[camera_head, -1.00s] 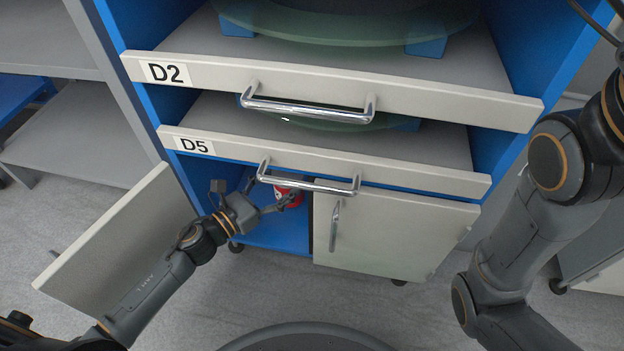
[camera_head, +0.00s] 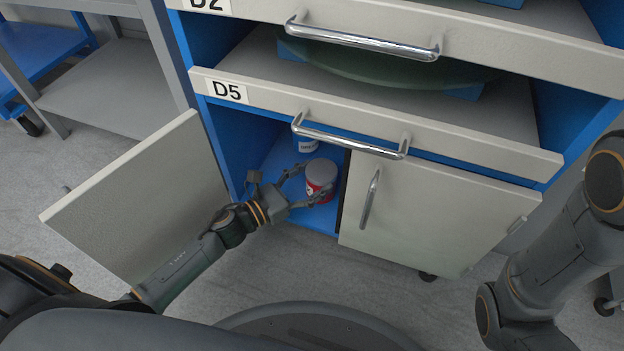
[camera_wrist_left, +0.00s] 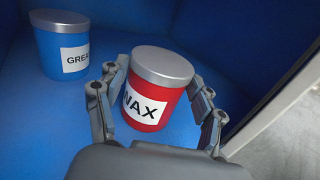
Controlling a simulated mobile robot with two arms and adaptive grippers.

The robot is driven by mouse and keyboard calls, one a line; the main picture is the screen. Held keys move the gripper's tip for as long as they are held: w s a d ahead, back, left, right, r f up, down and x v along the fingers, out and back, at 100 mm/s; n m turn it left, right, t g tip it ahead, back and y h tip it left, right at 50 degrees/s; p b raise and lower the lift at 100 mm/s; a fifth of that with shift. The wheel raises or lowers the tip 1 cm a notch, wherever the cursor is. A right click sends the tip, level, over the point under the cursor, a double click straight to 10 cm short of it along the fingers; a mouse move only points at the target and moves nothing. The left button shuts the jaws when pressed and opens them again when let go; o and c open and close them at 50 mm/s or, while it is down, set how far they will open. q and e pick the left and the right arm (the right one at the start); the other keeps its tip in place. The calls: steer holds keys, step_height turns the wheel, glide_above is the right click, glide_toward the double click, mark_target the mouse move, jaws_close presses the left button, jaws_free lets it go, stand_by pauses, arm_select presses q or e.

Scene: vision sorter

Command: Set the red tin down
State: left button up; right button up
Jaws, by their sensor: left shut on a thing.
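The red tin (camera_head: 321,178) has a grey lid and a white label. In the left wrist view the red tin (camera_wrist_left: 153,92) reads "WAX" and stands between the two fingers, a little tilted in the picture. My left gripper (camera_head: 308,184) reaches into the open lower compartment of the blue cabinet. The left gripper's fingers (camera_wrist_left: 158,108) are shut on the red tin. The tin is over the blue compartment floor (camera_head: 325,216); I cannot tell whether its base touches it. My right gripper is out of view.
A blue tin (camera_wrist_left: 63,45) labelled "GREA…" stands behind and left on the compartment floor; its label partly shows in the head view (camera_head: 307,145). The left door (camera_head: 150,200) is open, the right door (camera_head: 425,205) shut. Drawer D5 (camera_head: 400,120) juts out above.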

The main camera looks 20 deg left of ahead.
arm_select(q)
steer(key=o, duration=1.1)
steer(key=shift+f, duration=0.2)
steer(key=shift+c, duration=0.2)
steer(key=o, duration=0.4)
steer(key=shift+r, duration=0.1)
steer(key=shift+o, duration=0.2)
steer(key=shift+r, duration=0.15)
steer(key=shift+s+a+p, duration=0.2)
steer(key=shift+s+p, duration=0.15)
steer(key=shift+p, duration=0.05)
steer(key=p+v, duration=0.2)
steer(key=v, duration=0.3)
steer(key=shift+s+a+r, duration=0.1)
steer(key=shift+s+a, duration=0.05)
steer(key=shift+s, duration=0.1)
steer(key=shift+s+a+p, duration=0.3)
steer(key=shift+s+a, duration=0.1)
steer(key=shift+s, duration=0.1)
